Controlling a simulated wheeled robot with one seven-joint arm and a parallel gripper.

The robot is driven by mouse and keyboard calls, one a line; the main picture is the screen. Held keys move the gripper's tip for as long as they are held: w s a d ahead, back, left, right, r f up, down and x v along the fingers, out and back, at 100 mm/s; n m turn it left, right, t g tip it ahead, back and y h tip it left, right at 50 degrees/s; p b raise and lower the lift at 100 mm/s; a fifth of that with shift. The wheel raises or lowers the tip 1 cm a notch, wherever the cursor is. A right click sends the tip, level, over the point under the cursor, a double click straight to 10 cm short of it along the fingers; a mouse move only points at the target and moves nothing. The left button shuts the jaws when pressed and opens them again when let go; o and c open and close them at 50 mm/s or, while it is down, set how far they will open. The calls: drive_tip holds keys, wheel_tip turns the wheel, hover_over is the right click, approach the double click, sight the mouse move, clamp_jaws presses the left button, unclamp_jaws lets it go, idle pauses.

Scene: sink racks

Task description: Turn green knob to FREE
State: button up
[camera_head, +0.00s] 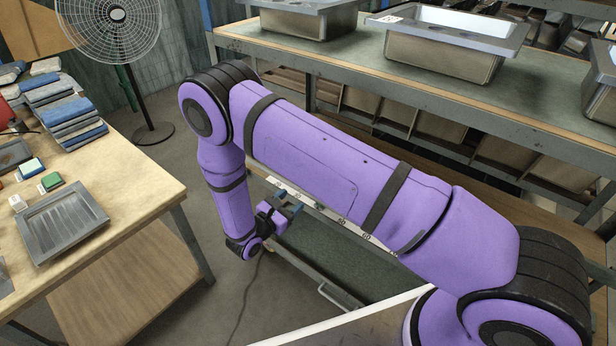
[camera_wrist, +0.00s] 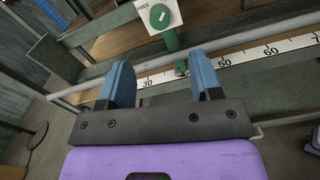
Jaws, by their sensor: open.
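The green knob (camera_wrist: 160,16) is a round dial with a short pale mark, on a white plate (camera_wrist: 175,7) at the top of the wrist view. The plate has the word FREE at the knob's upper left. A green post (camera_wrist: 170,40) runs down below the knob. My gripper (camera_wrist: 160,62) is open, with its two blue fingers wide apart and nothing between them. The knob lies beyond the fingertips, apart from them. In the head view my gripper (camera_head: 291,204) is low beside the cart, and my arm hides the knob.
A white numbered scale (camera_wrist: 240,62) runs along a rail behind the fingers, with a small green piece (camera_wrist: 181,68) at it. The dark cart (camera_head: 330,255) stands below my arm. A workbench (camera_head: 130,185) is left; a rack with metal sinks (camera_head: 440,50) is behind.

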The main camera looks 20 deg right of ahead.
drive_tip(key=x, duration=1)
drive_tip(key=shift+w+d, duration=0.25)
drive_tip(key=shift+d, duration=0.05)
drive_tip(key=c, duration=0.9)
